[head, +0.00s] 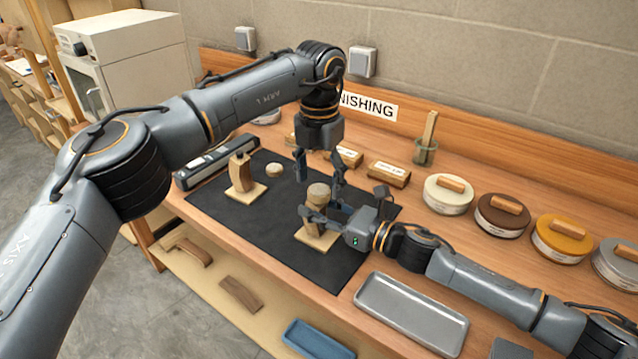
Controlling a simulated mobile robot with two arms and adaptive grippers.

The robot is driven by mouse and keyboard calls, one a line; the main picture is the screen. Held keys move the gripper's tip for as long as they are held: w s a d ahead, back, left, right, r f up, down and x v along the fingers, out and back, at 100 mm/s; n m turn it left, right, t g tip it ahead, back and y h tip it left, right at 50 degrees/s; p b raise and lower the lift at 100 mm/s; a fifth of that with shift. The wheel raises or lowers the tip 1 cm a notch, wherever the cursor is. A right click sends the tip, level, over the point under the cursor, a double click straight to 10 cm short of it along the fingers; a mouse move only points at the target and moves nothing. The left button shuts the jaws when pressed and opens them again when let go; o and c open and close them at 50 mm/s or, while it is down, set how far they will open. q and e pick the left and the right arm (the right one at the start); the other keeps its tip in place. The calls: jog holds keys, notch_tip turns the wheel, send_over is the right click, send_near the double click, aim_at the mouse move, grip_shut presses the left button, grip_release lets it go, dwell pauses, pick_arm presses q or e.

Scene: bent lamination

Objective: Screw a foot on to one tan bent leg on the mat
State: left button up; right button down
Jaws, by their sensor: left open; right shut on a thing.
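A tan bent leg (243,172) stands upright on a pale square base on the left of the black mat (250,225). A small round tan foot (274,170) lies on the mat near it. A second tan leg (317,232) stands on another pale base at the mat's right. My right gripper (325,215) is shut on this second leg from the right and hides part of it. A round tan foot (318,189) sits at the top of that leg; I cannot tell how tightly. My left gripper (319,177) points down, open, with its fingers just above and either side of this foot.
A grey tray (411,312) lies right of the mat at the front. A long dark level-like tool (215,160) lies at the left. A lower shelf holds curved wood pieces (240,293) and a blue tray (316,340).

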pick_arm(q)
notch_tip(320, 180, up, 10)
jog(key=shift+r, duration=0.15)
pick_arm(e)
jog(key=c, duration=0.8)
grip_release()
jog(key=v, duration=1.2)
